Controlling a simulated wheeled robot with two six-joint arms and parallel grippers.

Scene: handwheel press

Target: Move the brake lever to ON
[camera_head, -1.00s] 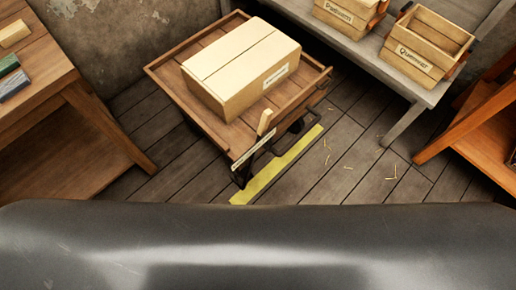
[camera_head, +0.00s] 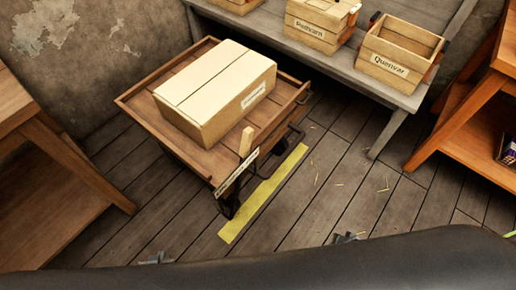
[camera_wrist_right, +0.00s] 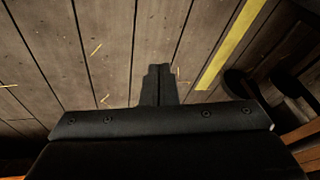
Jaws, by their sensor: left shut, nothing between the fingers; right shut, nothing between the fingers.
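The brake lever (camera_head: 246,141) is a short pale wooden handle at the front edge of a wooden cart (camera_head: 203,160). It stands roughly upright beside a slanted white label plate (camera_head: 236,172), whose text is too small to read. My left gripper (camera_head: 157,257) shows only its tip, low in the head view, over the floor left of and nearer than the lever. My right gripper (camera_head: 347,238) also shows only its tip, right of and nearer than the lever. In the right wrist view its fingers (camera_wrist_right: 160,70) are shut and empty above the floor. Neither gripper touches the lever.
A closed box (camera_head: 205,105) rests on the cart. A yellow floor strip (camera_head: 262,196) runs along the cart's front. A grey bench (camera_head: 385,92) with labelled crates stands behind; wooden tables flank both sides. The plank floor between cart and right table is mostly clear.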

